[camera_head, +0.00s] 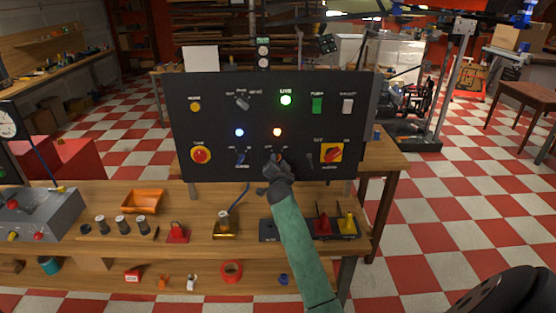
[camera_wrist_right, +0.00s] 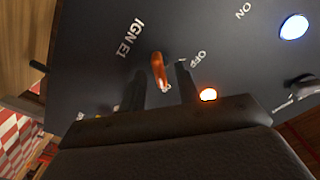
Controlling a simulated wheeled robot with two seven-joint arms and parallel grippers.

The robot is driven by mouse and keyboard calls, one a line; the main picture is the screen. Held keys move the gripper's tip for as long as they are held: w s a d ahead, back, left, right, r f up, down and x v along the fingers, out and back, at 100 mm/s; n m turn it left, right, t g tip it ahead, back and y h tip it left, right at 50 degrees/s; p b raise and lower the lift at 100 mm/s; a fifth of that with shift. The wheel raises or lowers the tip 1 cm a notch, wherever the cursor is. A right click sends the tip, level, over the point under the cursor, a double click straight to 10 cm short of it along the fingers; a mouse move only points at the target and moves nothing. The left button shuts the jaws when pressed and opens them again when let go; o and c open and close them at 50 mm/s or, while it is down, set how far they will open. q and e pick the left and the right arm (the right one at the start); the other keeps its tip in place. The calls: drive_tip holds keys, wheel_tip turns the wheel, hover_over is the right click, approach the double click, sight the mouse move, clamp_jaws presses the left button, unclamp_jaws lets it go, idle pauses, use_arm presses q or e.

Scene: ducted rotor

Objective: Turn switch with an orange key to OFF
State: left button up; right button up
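The black control panel (camera_head: 218,90) stands upright on the bench. The orange key (camera_wrist_right: 159,70) sits in its switch on the panel; in the wrist view it lies between the "IGN E1" lettering and the "OFF" label. I cannot tell exactly which position it points to. My right gripper (camera_wrist_right: 160,84) is at the panel face, its two dark fingers on either side of the key, with a visible gap on each side. In the head view my right gripper (camera_head: 272,168) covers most of the key switch.
A lit orange lamp (camera_head: 277,132) and blue lamp (camera_head: 239,132) are above the switch. A red-and-yellow rotary switch (camera_head: 332,153) is to its right, a blue-handled switch (camera_head: 241,158) to its left. Red and yellow levers (camera_head: 347,222) stand on the bench (camera_head: 195,200) below.

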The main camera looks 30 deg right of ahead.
drive_tip(key=shift+w+d, duration=0.15)
drive_tip(key=shift+w, duration=0.1)
clamp_jaws()
